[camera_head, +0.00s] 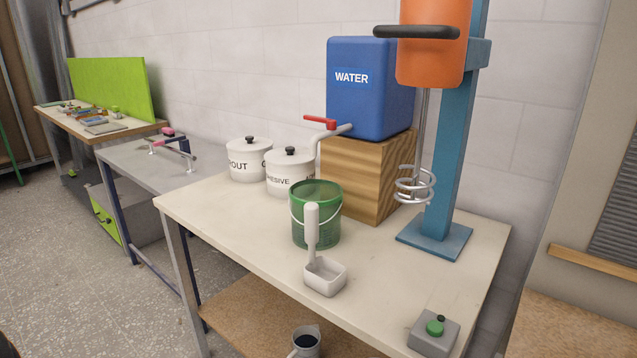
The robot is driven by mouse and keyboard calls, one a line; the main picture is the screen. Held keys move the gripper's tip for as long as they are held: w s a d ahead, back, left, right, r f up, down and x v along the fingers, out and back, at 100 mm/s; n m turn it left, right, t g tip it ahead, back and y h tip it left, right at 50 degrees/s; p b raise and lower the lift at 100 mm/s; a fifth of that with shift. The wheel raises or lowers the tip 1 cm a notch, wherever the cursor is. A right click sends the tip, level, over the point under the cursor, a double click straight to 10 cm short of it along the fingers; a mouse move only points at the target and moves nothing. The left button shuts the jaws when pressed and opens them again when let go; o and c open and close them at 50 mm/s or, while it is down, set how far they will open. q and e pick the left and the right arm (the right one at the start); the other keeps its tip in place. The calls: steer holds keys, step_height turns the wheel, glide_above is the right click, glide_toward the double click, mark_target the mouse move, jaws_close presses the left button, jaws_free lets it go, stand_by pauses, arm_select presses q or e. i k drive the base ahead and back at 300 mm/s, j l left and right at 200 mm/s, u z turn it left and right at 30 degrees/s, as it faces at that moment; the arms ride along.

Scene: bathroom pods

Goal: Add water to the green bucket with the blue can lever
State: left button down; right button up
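The green bucket (316,228) stands upright on the pale table in front of the wooden block. A thin handle hangs across its front, and its inside is mostly hidden. The blue water can (368,88), labelled WATER, rests on the wooden block (362,182). Its grey spout bends down to the left, over the back of the bucket. The red lever (319,120) sits on top of the spout and points left. I see no water flowing. Neither of my grippers is in view.
A white scoop (325,277) stands in front of the bucket, its handle overlapping it. White GROUT (248,162) and ADHESIVE (289,172) pots stand behind left. An orange mixer (432,50) on a blue stand (436,238) is right. A green-button box (433,337) sits front right.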

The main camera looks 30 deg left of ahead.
mark_target(332, 123)
steer(key=j+z, duration=0.3)
steer(key=j, duration=0.65)
steer(key=k+j+z, duration=0.1)
steer(key=j+z, duration=0.2)
steer(key=j, duration=0.65)
